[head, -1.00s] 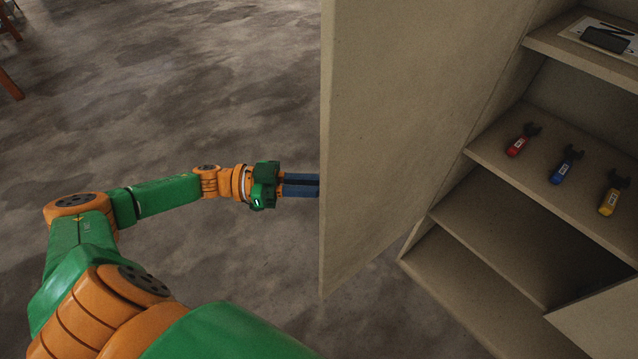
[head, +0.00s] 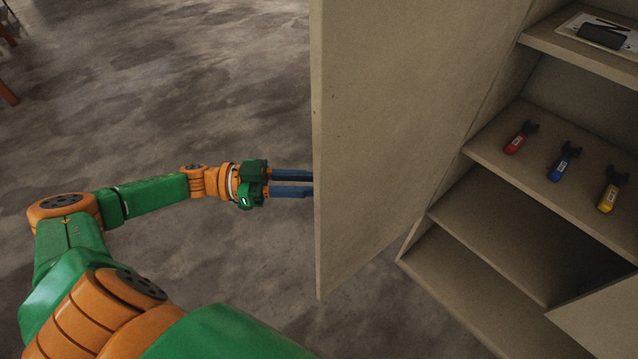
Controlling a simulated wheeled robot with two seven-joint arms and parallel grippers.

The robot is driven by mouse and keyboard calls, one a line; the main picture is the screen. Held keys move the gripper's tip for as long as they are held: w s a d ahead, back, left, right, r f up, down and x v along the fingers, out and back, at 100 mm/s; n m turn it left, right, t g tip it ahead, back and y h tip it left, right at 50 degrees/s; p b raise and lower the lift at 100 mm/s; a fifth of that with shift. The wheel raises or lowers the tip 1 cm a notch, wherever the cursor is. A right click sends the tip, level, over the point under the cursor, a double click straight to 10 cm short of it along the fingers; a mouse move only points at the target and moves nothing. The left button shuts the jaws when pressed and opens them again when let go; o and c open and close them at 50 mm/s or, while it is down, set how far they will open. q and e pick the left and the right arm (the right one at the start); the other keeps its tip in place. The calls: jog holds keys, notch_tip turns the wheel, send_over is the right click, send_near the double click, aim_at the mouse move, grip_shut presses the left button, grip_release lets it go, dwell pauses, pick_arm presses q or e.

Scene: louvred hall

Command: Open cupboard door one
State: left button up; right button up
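The cupboard door (head: 400,130) stands swung wide open, its inner face towards me, left of the cupboard's shelves. My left gripper (head: 312,183) reaches the door's free edge from the left. Its two blue fingers are parted with a gap between them, and their tips meet or pass behind the door edge. Any handle on the door's outer face is hidden, and I cannot tell whether the fingertips touch it. My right gripper is not in view.
The cupboard's shelf (head: 540,165) holds a red tool (head: 515,143), a blue tool (head: 557,171) and a yellow tool (head: 608,198). A dark object (head: 602,36) lies on a tray on the upper shelf. Lower shelves look empty. Open floor (head: 170,110) lies to the left.

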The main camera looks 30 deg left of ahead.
pick_arm(q)
jog(key=b+v, duration=0.1)
jog(key=v, duration=0.4)
jog(key=shift+a, duration=0.15)
